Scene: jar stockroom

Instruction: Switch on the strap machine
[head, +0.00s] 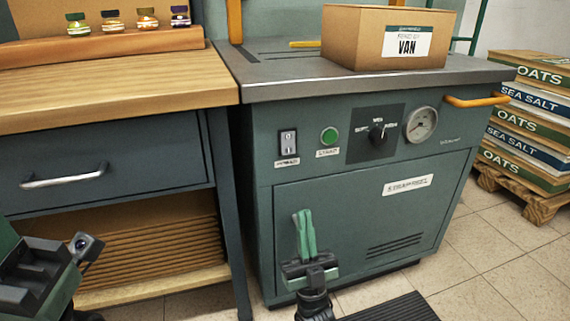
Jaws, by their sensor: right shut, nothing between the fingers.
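The strap machine (300,200) is a green cabinet with a grey top. On its front, from left to right, are a black-and-white rocker switch (288,142) with a label below, a round green button (329,136), a black rotary knob (377,132) on a dark plate, and a round gauge (421,124). The switch's position is too small to tell. My right gripper (303,214) is shut and empty, pointing up in front of the lower door panel, below the switch and button. Part of my left arm's end shows at the lower left; its fingers cannot be made out.
A cardboard box (360,45) labelled VAN stands on the machine's top. An orange handle (477,101) sticks out at its right corner. A wooden-topped bench (110,85) with a drawer adjoins on the left. Stacked crates (530,125) stand on a pallet at right. A dark mat (395,309) lies in front.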

